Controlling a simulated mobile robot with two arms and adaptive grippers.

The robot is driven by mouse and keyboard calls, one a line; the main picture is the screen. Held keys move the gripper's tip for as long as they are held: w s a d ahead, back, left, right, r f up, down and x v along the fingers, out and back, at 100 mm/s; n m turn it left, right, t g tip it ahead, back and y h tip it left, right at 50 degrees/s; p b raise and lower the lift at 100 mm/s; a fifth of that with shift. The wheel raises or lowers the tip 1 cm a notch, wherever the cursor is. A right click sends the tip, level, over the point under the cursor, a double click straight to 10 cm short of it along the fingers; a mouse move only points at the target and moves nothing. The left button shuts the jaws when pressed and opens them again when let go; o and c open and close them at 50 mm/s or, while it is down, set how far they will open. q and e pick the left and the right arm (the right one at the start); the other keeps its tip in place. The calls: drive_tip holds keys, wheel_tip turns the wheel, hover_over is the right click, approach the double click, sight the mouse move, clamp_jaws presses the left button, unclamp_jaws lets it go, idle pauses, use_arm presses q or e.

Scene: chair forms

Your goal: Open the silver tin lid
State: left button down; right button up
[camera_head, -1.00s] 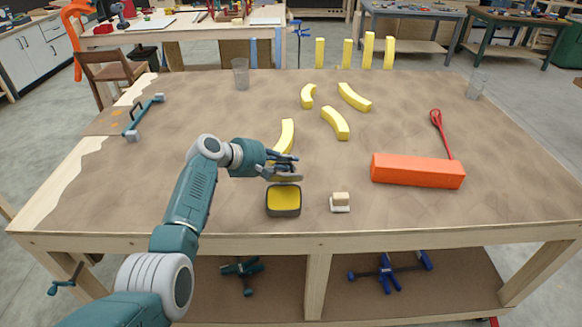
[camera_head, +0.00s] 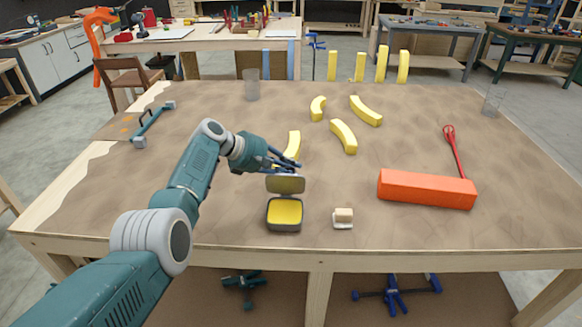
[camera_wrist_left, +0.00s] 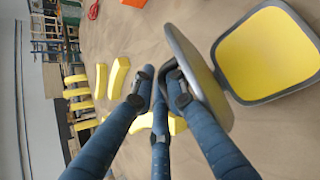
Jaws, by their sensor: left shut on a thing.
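The silver tin (camera_head: 284,228) sits near the front edge of the table, with a yellow inside; it also shows in the left wrist view (camera_wrist_left: 268,98). Its lid (camera_head: 286,184) stands raised, tilted up at the tin's far side; in the left wrist view the lid (camera_wrist_left: 222,92) is seen at a slant beside the yellow inside. My left gripper (camera_head: 288,165) is behind the lid's upper edge, its blue fingers shut on the lid. The fingers (camera_wrist_left: 160,82) meet the lid's rim in the left wrist view. My right gripper is not in view.
A small cream block on a white base (camera_head: 343,217) stands right of the tin. An orange bar (camera_head: 427,189) lies farther right. Several yellow curved pieces lie behind, one (camera_head: 293,145) close behind my gripper. The table's front centre is otherwise clear.

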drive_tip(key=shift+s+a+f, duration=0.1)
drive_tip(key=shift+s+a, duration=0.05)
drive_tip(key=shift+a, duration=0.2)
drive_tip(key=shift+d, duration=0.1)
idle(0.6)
